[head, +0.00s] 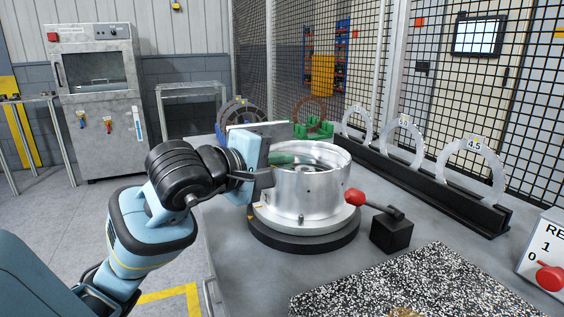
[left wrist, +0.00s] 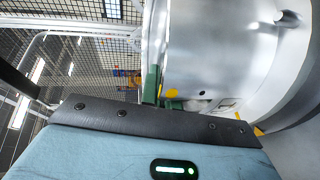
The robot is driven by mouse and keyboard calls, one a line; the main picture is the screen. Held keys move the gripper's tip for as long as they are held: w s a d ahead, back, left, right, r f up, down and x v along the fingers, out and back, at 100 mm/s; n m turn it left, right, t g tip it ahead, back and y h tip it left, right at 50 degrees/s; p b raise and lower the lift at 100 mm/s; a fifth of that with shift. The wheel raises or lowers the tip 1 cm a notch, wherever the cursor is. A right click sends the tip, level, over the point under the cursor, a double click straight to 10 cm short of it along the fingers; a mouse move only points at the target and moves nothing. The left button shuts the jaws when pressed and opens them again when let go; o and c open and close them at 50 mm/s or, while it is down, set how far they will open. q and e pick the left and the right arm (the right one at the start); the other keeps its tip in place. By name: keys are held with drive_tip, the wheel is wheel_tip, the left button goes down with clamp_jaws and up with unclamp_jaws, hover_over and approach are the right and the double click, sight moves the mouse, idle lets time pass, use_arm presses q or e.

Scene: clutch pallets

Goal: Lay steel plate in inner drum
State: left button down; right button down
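The silver inner drum (head: 298,196) stands upright on a dark round base (head: 290,240) on the table; parts show inside its open top. My left gripper (head: 272,168) is at the drum's left rim, with a green piece just over the rim. I cannot tell if its fingers are apart or hold anything. In the left wrist view the drum wall (left wrist: 205,45) fills the right side, and a green upright piece (left wrist: 151,84) shows beside it. A dark grey ring plate (head: 238,108) stands behind my gripper, partly hidden. My right gripper is out of view.
A brown ring (head: 309,108) stands in a green holder (head: 315,131) behind the drum. Pale numbered rings (head: 402,139) stand in a black rack (head: 440,180) at the right. A red-knobbed lever (head: 354,197) is close to the drum's right. A speckled mat (head: 420,285) lies in front.

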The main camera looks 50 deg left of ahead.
use_arm(q)
drive_tip(key=shift+f, duration=0.1)
drive_tip(key=c, duration=1.6)
unclamp_jaws()
drive_tip(key=shift+f+b, duration=0.45)
drive_tip(key=shift+b, duration=0.05)
drive_tip(key=shift+f, duration=0.15)
